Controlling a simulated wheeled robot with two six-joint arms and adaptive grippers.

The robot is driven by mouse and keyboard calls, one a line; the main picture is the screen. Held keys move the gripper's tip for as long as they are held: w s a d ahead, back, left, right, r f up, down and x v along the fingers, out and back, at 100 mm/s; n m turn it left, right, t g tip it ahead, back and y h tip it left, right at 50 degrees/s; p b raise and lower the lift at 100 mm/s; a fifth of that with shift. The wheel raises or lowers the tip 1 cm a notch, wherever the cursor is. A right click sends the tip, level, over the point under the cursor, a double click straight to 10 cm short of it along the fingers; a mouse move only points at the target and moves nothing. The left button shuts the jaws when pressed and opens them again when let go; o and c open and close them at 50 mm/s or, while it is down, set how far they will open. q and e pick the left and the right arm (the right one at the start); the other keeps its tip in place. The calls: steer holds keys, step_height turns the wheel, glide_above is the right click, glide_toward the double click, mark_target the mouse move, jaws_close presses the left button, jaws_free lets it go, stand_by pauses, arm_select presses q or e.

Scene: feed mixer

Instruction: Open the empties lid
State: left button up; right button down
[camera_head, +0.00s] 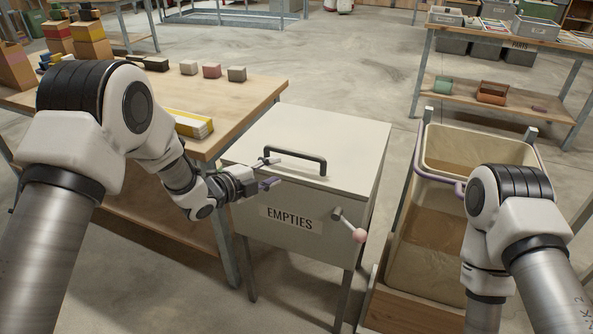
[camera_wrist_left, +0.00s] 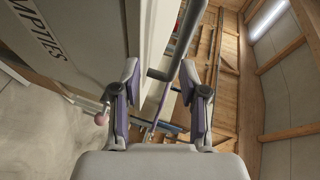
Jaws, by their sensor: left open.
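The empties box (camera_head: 290,222) is a grey metal box on legs, marked EMPTIES on its front. Its flat lid (camera_head: 335,140) lies shut on top. A dark bar handle (camera_head: 296,160) stands near the lid's front left; in the left wrist view the handle (camera_wrist_left: 183,45) reaches toward the space between my fingers. My left gripper (camera_head: 268,173) is open and empty at the handle's left end, above the box's front edge. I cannot tell whether it touches the handle. A lever with a pink knob (camera_head: 360,236) is on the box's front right. My right gripper is out of view.
A wooden workbench (camera_head: 255,88) with small blocks and a yellow-edged stack (camera_head: 190,123) stands close on the left. A tall beige bin (camera_head: 435,240) in a frame stands right of the box, near my right arm. Open floor lies behind the box.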

mark_target(293, 155)
arm_select(q)
steer(key=shift+w+d+r+m+h, duration=0.2)
steer(key=shift+w+d+r+m, duration=0.3)
steer(key=shift+r, duration=0.15)
steer(key=shift+w+d+r+m+h, duration=0.2)
steer(key=shift+w+d+r+m, duration=0.15)
steer(key=shift+r+m, duration=0.2)
steer(key=x, duration=0.6)
steer(key=shift+w+f, duration=0.1)
steer(key=shift+w, duration=0.2)
jaws_close()
